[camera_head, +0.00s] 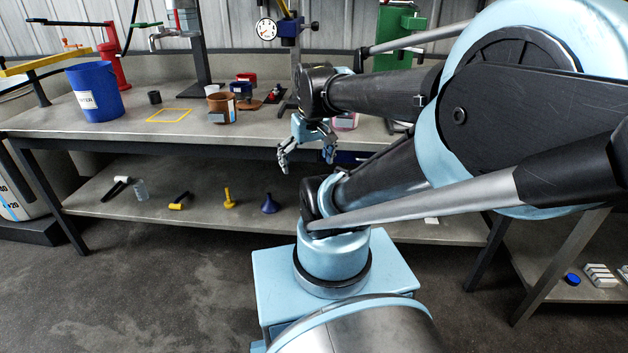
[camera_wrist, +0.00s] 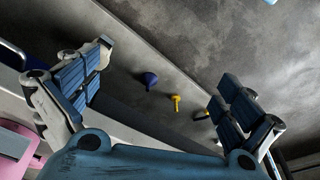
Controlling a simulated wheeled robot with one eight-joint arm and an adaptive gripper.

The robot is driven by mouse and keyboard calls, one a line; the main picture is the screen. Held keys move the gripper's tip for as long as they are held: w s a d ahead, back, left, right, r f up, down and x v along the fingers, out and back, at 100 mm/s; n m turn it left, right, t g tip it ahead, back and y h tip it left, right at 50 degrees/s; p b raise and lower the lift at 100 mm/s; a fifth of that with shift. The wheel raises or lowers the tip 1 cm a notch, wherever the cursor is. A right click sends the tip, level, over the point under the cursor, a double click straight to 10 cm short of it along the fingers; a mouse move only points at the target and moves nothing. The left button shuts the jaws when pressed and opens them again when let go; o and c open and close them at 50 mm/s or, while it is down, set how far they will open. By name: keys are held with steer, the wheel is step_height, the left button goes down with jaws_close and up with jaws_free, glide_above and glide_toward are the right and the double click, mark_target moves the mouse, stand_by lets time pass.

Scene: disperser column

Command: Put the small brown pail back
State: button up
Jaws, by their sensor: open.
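The small brown pail (camera_head: 222,109) stands upright on the workbench top, with a grey label patch low on its front. A yellow square outline (camera_head: 168,115) is marked on the bench to its left, and nothing stands inside it. My gripper (camera_head: 306,161) hangs at the bench's front edge, to the right of the pail and apart from it. In the wrist view my gripper (camera_wrist: 163,95) has its two fingers spread wide with nothing between them. The pail does not show in the wrist view.
Small blue and red containers sit behind the pail. A pink container (camera_wrist: 14,148) is close to my gripper. The lower shelf holds a blue funnel (camera_head: 269,204) and tools.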

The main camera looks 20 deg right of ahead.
steer(key=shift+m, duration=0.9)
steer(key=s+f, duration=0.1)
steer(key=s+d+f, duration=0.1)
steer(key=s+f, duration=0.2)
steer(key=shift+d, duration=0.25)
steer(key=shift+w+f, duration=0.15)
steer(key=shift+w, duration=0.35)
